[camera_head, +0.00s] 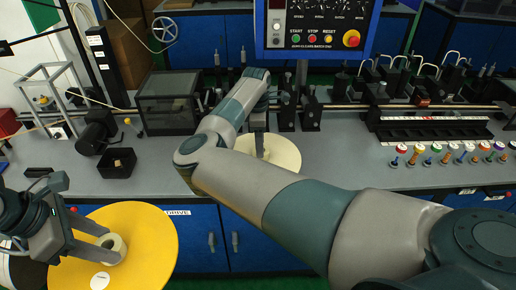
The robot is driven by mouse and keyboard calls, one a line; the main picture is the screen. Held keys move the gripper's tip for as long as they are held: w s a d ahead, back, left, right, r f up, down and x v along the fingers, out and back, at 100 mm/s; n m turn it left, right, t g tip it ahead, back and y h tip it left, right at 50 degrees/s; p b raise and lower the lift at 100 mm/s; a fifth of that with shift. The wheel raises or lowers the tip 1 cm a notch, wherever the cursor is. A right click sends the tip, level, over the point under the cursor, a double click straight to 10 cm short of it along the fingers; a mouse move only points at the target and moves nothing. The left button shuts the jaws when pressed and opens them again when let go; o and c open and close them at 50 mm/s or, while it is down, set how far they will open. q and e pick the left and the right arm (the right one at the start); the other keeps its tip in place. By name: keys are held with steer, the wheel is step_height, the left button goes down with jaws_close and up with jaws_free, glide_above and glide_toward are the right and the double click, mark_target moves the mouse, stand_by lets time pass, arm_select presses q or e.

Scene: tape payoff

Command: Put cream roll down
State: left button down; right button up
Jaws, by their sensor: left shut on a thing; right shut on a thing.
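The cream roll (285,151) is a flat pale disc, level over the bench top behind my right forearm, which hides its near left part. My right gripper (260,153) points down at its middle and is shut on it. I cannot tell if the disc touches the bench. My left gripper (112,247) is shut on the pale core of a yellow roll (150,235), a large disc with a round white label. It is held in front of the bench, at the lower left.
The grey bench (345,172) is clear around the cream roll. A small black bin (117,168) and a dark clear-sided box (168,103) stand to the left. A control panel (315,25) is behind. Several coloured-top pegs (436,152) stand to the right.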

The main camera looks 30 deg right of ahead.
steer(key=shift+w+f, duration=0.25)
steer(key=shift+w, duration=0.35)
step_height(320, 180, down, 3)
steer(key=shift+r+p, duration=0.2)
steer(key=shift+p, duration=1)
steer(key=shift+s+f, duration=0.1)
steer(key=shift+f, duration=0.6)
steer(key=o, duration=1.1)
